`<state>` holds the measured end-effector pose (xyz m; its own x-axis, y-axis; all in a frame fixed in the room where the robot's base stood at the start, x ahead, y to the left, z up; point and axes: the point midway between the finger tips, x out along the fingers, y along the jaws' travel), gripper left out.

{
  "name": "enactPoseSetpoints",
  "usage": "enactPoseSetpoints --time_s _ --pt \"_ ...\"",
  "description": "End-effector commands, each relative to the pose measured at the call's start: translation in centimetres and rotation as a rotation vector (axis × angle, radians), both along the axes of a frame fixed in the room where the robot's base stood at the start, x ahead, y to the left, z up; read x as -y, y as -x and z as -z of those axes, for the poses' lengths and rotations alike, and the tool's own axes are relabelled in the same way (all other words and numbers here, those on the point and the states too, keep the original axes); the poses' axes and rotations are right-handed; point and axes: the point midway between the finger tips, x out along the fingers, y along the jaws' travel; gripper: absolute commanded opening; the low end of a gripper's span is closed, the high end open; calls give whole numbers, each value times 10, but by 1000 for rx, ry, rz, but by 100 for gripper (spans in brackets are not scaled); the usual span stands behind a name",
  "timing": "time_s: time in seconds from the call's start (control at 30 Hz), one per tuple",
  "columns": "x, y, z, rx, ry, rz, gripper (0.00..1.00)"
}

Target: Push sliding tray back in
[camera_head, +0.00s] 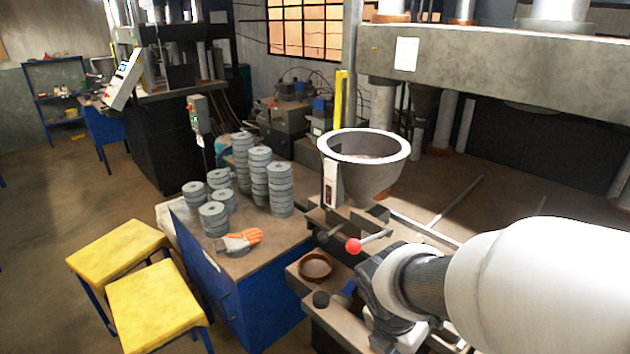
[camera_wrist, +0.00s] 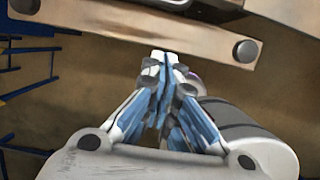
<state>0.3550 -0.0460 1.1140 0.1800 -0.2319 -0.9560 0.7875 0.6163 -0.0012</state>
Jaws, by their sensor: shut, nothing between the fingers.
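The sliding tray (camera_head: 296,273) is a tan plate at the lower centre of the head view, below the hopper, with a brown ring (camera_head: 316,267) on it. A dark round knob (camera_head: 321,299) shows at its near side. My gripper (camera_wrist: 162,60) is shut and empty. In the wrist view its tips point at a tan bar (camera_wrist: 130,38) with a round bolt or knob near each end, probably the tray's front. A small gap seems to separate tips and bar; contact cannot be told. In the head view my arm hides most of the gripper.
A grey hopper (camera_head: 365,160) and a red-ball lever (camera_head: 354,246) stand beyond the tray. Left is a blue-sided table (camera_head: 262,262) with stacked grey discs (camera_head: 280,190) and an orange glove (camera_head: 240,240). Yellow stools (camera_head: 152,303) stand farther left, with floor around them.

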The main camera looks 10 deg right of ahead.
Motion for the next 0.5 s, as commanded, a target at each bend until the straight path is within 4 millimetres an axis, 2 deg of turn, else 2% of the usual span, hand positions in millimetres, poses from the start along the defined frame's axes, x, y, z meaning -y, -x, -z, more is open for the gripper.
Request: enactPoseSetpoints --time_s 0.03,0.07,0.3,0.5 --pt "3 -1 15 -3 1 2 0" --pt "5 -2 20 -4 1 2 0" --pt "29 -23 23 3 -1 4 0" --pt "35 -27 24 3 -1 1 0"
